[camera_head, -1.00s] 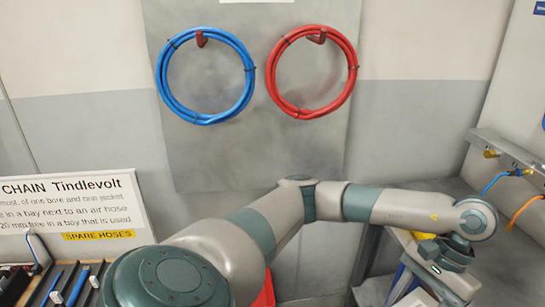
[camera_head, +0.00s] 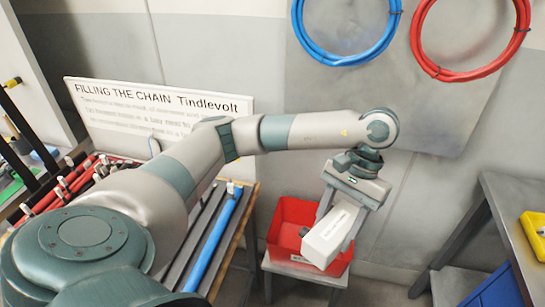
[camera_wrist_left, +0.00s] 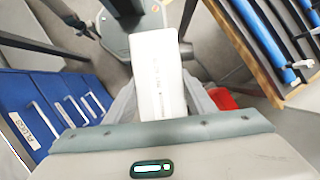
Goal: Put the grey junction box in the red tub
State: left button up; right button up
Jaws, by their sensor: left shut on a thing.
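My left gripper (camera_head: 338,222) is shut on the pale grey junction box (camera_head: 329,238), a block with lettering on its side. It holds the box tilted, in front of and partly over the red tub (camera_head: 283,232) in the head view. The tub stands upright on a small grey stand, its near right part hidden by the box and fingers. In the left wrist view, the box (camera_wrist_left: 158,75) is between the fingers and a bit of the red tub (camera_wrist_left: 222,98) shows to their right. My right gripper does not show clearly.
A rack with blue and red rods (camera_head: 212,240) stands left of the tub. A grey table (camera_head: 512,215) with a yellow item (camera_head: 535,232) is at the right, with blue drawers (camera_head: 495,290) below. Blue and red hoses hang on the wall behind.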

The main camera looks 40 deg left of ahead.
aim_at(297, 240)
jog(key=u, duration=1)
jog(key=l, duration=1)
